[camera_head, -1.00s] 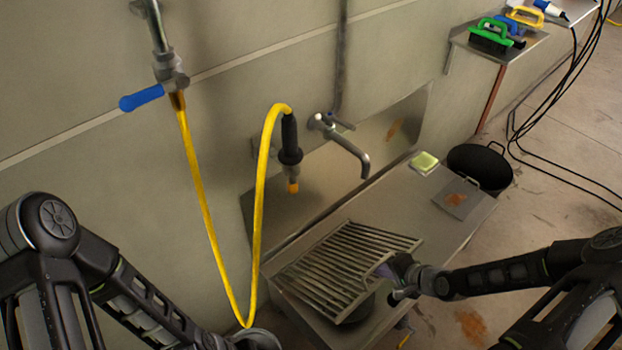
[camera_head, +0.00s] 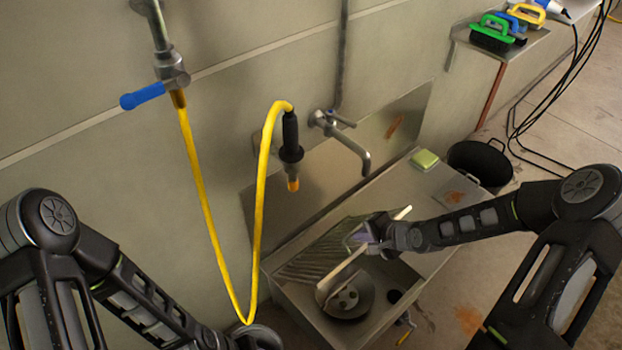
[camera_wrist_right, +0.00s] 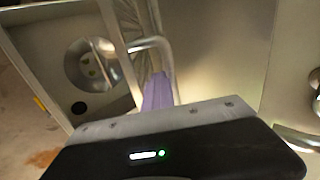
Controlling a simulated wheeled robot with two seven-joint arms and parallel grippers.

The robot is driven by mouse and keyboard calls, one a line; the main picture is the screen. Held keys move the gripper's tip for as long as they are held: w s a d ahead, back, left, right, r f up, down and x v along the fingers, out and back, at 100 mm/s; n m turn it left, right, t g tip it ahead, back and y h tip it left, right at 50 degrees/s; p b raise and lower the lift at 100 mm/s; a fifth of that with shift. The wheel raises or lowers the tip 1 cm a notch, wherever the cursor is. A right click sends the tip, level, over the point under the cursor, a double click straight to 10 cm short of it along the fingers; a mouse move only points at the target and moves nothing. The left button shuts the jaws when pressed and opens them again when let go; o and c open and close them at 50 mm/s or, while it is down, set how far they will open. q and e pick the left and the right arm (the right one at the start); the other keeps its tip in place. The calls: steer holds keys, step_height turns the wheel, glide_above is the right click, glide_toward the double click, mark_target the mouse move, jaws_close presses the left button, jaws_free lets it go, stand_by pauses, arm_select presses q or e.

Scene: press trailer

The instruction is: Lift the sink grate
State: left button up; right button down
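The sink grate (camera_head: 325,250), a rack of metal bars, is tilted up steeply over the sink (camera_head: 300,308), with its near edge raised and its far side low against the back. My right gripper (camera_head: 366,238), with purple fingers, is at the raised edge and appears shut on it. The right wrist view shows a purple finger (camera_wrist_right: 157,93) against the grate's edge bar (camera_wrist_right: 163,55). The basin with its round drain (camera_head: 345,298) is uncovered below. My left arm is at the lower left; its gripper is outside the frame.
A wall tap (camera_head: 352,145) and a hanging yellow hose (camera_head: 259,190) are behind the sink. A green-yellow sponge (camera_head: 424,160) lies on the counter right of the grate. A black tub (camera_head: 478,163) stands beyond. A shelf (camera_head: 500,45) holds brushes.

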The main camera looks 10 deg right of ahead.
steer(key=w+a+r+b, duration=0.2)
steer(key=w+a, duration=0.3)
steer(key=w, duration=0.3)
steer(key=w+a+r+b, duration=0.2)
steer(key=w+a, duration=0.3)
steer(key=w, duration=0.4)
steer(key=shift+w+r+g, duration=0.15)
steer(key=shift+r+g, duration=0.25)
steer(key=shift+r, duration=0.5)
steer(key=shift+w+r, duration=0.1)
steer(key=shift+w, duration=0.05)
